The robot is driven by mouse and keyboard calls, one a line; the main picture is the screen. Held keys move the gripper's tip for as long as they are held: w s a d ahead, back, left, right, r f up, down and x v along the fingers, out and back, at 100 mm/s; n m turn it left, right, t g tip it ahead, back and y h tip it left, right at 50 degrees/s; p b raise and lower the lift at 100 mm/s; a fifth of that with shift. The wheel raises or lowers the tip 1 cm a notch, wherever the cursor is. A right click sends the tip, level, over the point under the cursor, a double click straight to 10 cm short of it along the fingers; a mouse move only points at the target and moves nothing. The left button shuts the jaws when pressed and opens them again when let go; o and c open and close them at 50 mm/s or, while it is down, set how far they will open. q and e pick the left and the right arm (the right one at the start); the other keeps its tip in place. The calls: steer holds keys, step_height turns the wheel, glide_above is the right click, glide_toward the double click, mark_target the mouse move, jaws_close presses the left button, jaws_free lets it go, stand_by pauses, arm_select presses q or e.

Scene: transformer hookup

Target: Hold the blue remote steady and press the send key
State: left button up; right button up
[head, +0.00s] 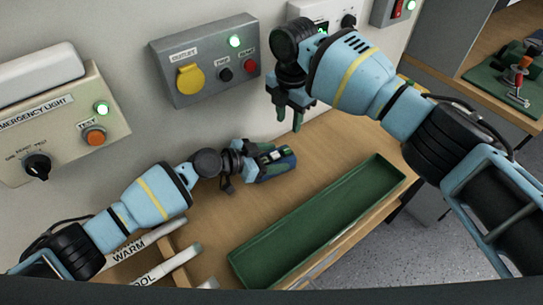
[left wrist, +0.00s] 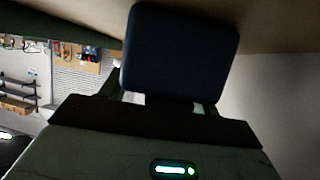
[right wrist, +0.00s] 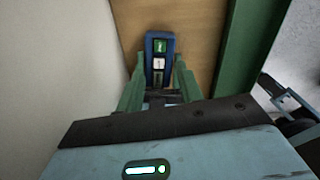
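The blue remote (head: 283,168) is in my left gripper (head: 258,160), low over the wooden worktop near the wall. In the left wrist view the remote (left wrist: 180,50) is a dark blue block between the fingers. The right wrist view shows the remote's face (right wrist: 160,80), with a green key (right wrist: 160,46) bearing a small white mark and a white key (right wrist: 158,64) below it. My right gripper (head: 287,112) points down above the remote, apart from it. In the right wrist view its green fingers (right wrist: 158,75) are apart, with nothing between them; the remote lies beyond.
A long green tray (head: 240,262) lies along the front of the worktop (head: 222,215). A grey outlet box (head: 207,85) and an emergency light panel (head: 60,125) are on the wall. Upright dividers (head: 145,243) stand at the lower left. A side bench (head: 450,85) is at right.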

arm_select(q)
steer(key=c, duration=0.6)
arm_select(e)
steer(key=shift+c, duration=0.3)
arm_select(q)
steer(key=shift+c, duration=0.2)
arm_select(e)
jaws_close()
stand_by(0.7)
